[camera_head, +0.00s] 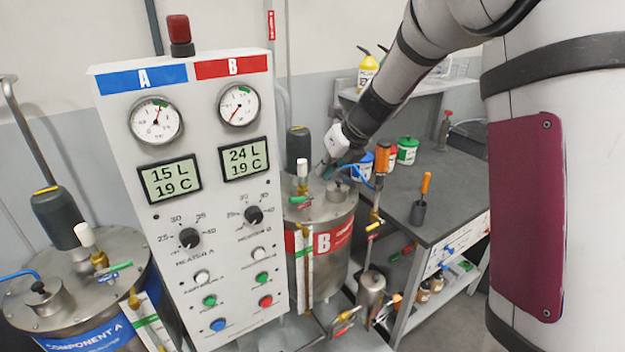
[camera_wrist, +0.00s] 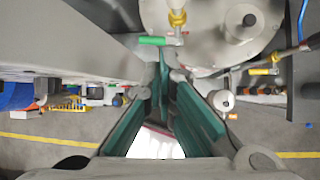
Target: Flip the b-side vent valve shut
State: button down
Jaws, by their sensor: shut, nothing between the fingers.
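The b-side tank (camera_head: 330,208) has a red B label, and its steel lid also shows in the wrist view (camera_wrist: 212,28). A brass vent valve with a white top (camera_head: 302,180) stands on the lid. Its green lever (camera_head: 298,199) lies roughly flat, pointing left. In the wrist view the green lever (camera_wrist: 153,41) sits beside the brass fitting (camera_wrist: 177,18). My gripper (camera_wrist: 167,68) has teal fingers, shut and empty, with tips just below the lever in that view; I cannot tell if they touch. In the head view my gripper (camera_head: 327,169) is partly hidden behind the lid fittings.
The control cabinet (camera_head: 193,200) stands left of tank B. Tank A (camera_head: 75,280), with a similar green-levered valve (camera_head: 110,268), is at the far left. A grey workbench (camera_head: 450,190) with tools and tubs is at right. Blue hose and brass pipework crowd tank B's right side.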

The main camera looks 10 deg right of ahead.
jog(key=shift+v, duration=1.6)
jog(key=shift+d, duration=0.2)
